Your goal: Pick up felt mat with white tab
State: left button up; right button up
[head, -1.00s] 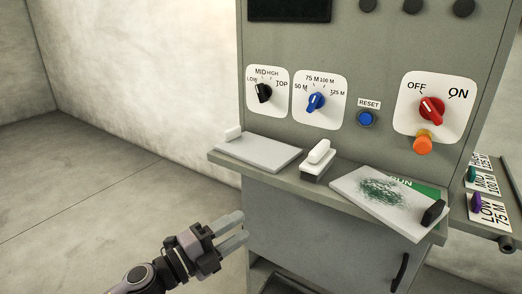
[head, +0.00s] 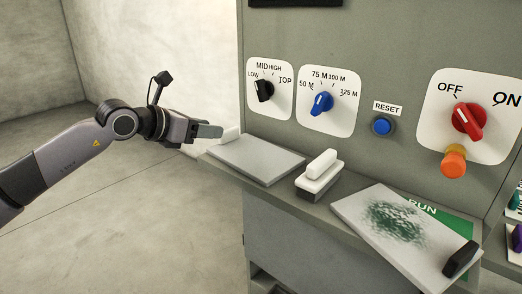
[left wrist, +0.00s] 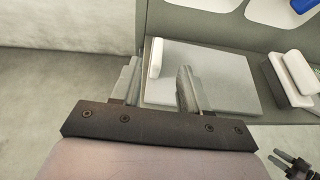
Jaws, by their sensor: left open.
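The felt mat (head: 258,160) is a flat light grey rectangle on the left end of the cabinet's ledge. Its white tab (head: 229,137) stands at its far left corner. My left gripper (head: 208,131) is open, just left of the tab in the head view. In the left wrist view the mat (left wrist: 222,75) lies beyond the fingers and the tab (left wrist: 156,58) shows between the fingertips of my left gripper (left wrist: 158,68). I cannot tell whether the fingers touch it. My right gripper (left wrist: 279,157) shows small at the lower right of that view, fingers apart.
A dark block with a white handle (head: 318,165) stands right of the mat. Further right, a board with green scribbles (head: 350,210) and a black tab (head: 460,259) partly covers a green RUN label (head: 440,216). The panel with knobs rises behind. Left of the ledge is open floor.

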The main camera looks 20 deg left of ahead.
aim_at(225, 131)
pick_arm(q)
jog(key=shift+a+p+x, duration=0.1)
jog(key=shift+p+x, duration=0.35)
jog(key=shift+x, duration=1.25)
jog(key=shift+a+p+x, duration=0.15)
jog(key=shift+p+x, duration=0.3)
jog(key=shift+x, duration=1.3)
jog(key=shift+f, duration=0.15)
grip_shut()
